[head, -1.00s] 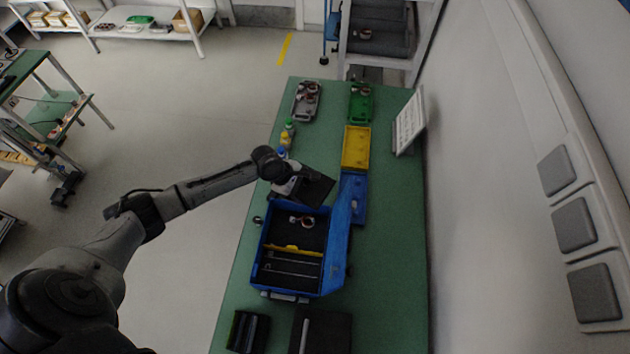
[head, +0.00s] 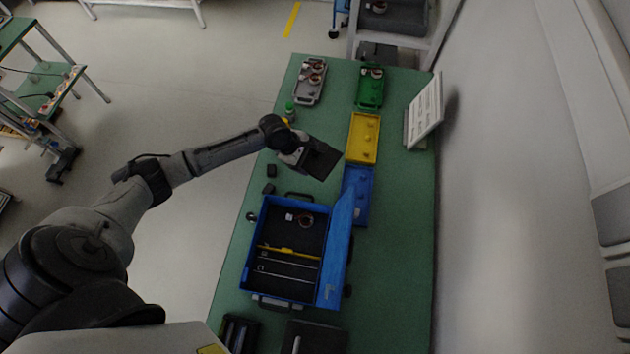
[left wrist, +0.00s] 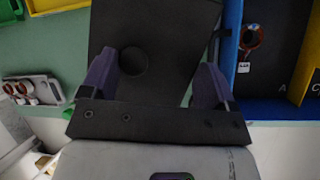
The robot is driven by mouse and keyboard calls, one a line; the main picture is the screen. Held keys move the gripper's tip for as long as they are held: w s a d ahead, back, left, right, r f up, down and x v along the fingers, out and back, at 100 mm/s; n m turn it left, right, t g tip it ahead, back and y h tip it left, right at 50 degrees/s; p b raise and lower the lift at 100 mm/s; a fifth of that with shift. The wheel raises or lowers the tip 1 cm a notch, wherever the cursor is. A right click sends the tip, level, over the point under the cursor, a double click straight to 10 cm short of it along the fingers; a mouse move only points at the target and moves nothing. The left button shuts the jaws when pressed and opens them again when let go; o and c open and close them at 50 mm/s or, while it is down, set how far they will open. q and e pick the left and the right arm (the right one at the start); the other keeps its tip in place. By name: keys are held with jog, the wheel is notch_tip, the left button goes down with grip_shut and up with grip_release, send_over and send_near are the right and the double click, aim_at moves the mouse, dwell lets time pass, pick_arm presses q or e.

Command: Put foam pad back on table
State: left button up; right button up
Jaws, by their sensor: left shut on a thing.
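The foam pad is a thin black sheet (head: 322,160) held above the green table, beyond the far end of the open blue case. It also fills the middle of the left wrist view (left wrist: 150,32), with a round mark on it. My left gripper (head: 304,156) is shut on the pad's near edge; in the left wrist view its purple fingers (left wrist: 158,80) stand at either side of the pad. The green table (head: 392,250) runs lengthwise away from me. My right gripper is not in view.
Blue (head: 362,205), yellow (head: 363,138) and green (head: 370,88) trays line the right side. A grey tray (head: 309,82) and white panel (head: 425,112) stand farther back. The table's right front is bare.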

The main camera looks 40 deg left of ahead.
pick_arm(q)
notch_tip(320, 180, down, 11)
jog(key=b, duration=0.5)
jog(key=shift+w+a+f, duration=0.1)
jog(key=shift+w+f, duration=0.05)
jog(key=shift+f, duration=0.05)
notch_tip(320, 180, down, 3)
jog(key=shift+f+b, duration=0.3)
jog(key=shift+f, duration=0.1)
